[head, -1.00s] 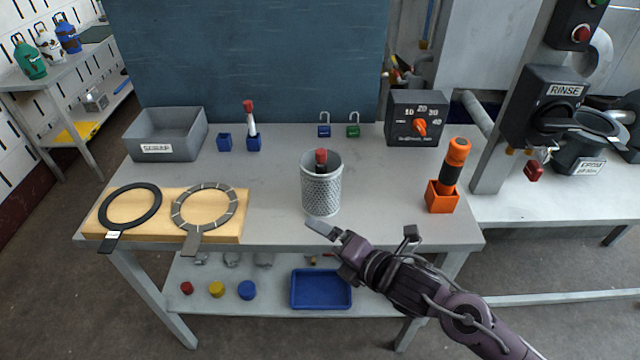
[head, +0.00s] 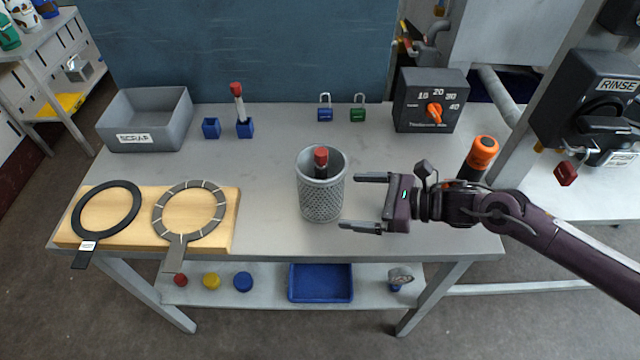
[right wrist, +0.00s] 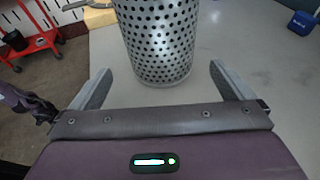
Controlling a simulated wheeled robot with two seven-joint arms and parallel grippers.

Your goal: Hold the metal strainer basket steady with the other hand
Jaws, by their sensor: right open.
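The metal strainer basket (head: 322,198) is a perforated silver cylinder standing upright on the grey table. A dark item with a red top (head: 320,160) stands inside it. My right gripper (head: 356,202) is open to the right of the basket, its two fingers pointing left toward it. In the right wrist view the basket (right wrist: 158,45) stands ahead, in line with the gap between the open fingers (right wrist: 160,85), and no finger visibly touches it. My left gripper is not in view.
A wooden board (head: 232,215) with two ring tools lies at the left. A grey scrap bin (head: 150,138), two blue holders, padlocks and a timer box (head: 430,100) stand at the back. An orange-topped black cylinder (head: 480,155) is behind my right arm.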

